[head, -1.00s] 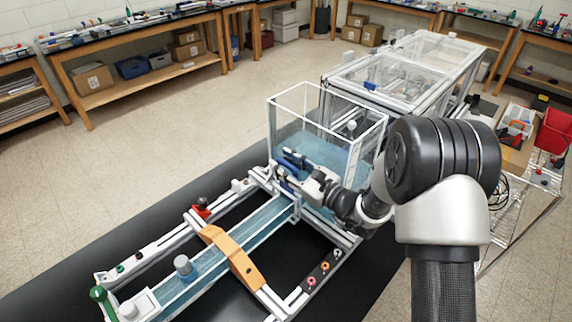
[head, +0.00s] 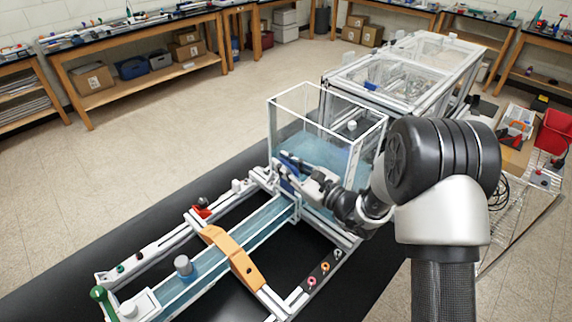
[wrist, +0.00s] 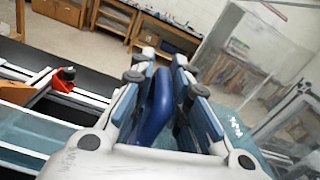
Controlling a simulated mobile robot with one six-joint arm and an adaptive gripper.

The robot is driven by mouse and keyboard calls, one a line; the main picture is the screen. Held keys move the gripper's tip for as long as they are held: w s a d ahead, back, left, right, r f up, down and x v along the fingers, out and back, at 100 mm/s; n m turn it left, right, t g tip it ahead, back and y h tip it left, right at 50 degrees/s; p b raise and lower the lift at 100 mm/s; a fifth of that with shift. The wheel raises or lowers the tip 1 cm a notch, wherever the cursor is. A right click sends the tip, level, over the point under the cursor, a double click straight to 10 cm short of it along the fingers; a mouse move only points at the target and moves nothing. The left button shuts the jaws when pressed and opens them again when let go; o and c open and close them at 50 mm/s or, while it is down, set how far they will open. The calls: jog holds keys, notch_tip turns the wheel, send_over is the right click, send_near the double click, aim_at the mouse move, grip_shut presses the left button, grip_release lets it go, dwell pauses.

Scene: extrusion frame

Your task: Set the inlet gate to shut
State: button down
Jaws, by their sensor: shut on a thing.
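The clear tank (head: 345,150) with blue water stands at the head of a long clear channel (head: 240,242) holding water. My gripper (head: 284,163) is at the tank's near left wall, where the channel meets it. In the wrist view, my gripper (wrist: 158,78) has its fingers on either side of a blue upright handle (wrist: 156,108), and it is shut on this handle. I take this to be the inlet gate's handle. The gate plate below it is hidden by the gripper and wrist, so its height cannot be told.
Clear covered boxes (head: 405,65) stand behind the tank.

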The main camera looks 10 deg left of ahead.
jog(key=shift+w+d+r, duration=0.1)
jog(key=shift+w, duration=0.05)
notch_tip(320, 180, down, 6)
jog(key=b, duration=0.5)
jog(key=shift+r, duration=0.25)
jog(key=c, duration=1.6)
grip_release()
jog(key=shift+w+d, duration=0.1)
jog(key=shift+d, duration=0.05)
jog(key=v, duration=1.2)
